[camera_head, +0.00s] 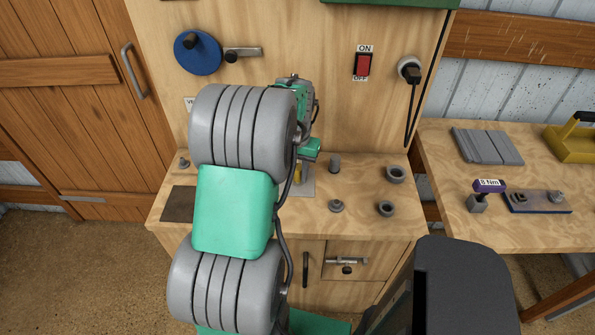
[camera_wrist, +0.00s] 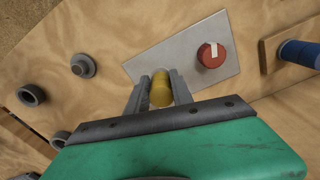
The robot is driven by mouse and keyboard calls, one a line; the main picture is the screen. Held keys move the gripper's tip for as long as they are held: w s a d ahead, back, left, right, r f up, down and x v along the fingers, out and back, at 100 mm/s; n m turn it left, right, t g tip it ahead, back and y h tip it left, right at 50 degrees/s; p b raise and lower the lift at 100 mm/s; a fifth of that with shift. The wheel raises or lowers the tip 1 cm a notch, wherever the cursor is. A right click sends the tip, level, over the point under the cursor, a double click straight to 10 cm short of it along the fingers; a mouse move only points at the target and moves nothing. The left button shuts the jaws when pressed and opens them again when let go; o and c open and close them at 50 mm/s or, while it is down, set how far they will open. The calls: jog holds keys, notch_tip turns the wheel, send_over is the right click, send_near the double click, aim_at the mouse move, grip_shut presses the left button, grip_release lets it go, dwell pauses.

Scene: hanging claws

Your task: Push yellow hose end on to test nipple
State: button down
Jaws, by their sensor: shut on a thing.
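My gripper (camera_wrist: 160,80) is shut on the yellow hose end (camera_wrist: 161,91), which sits between its two grey fingers. In the head view a small strip of the yellow hose end (camera_head: 298,174) shows just below my gripper, low over the bench. A light grey metal plate (camera_wrist: 185,62) with a red knob (camera_wrist: 211,54) lies just beyond the fingers in the wrist view. I cannot make out the test nipple, and I cannot tell whether the hose end touches anything. My arm hides part of the bench in the head view.
Several grey round fittings, including a ring (camera_head: 396,174) and a flanged piece (camera_head: 336,206), stand on the wooden bench right of my gripper. A red switch (camera_head: 363,66) and a blue disc (camera_head: 198,53) are on the back panel. A dark mat (camera_head: 178,204) lies at the left.

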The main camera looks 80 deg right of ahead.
jog(key=shift+f+b, duration=0.45)
jog(key=shift+f, duration=0.35)
jog(key=c, duration=1)
grip_release()
jog(key=shift+c, duration=0.2)
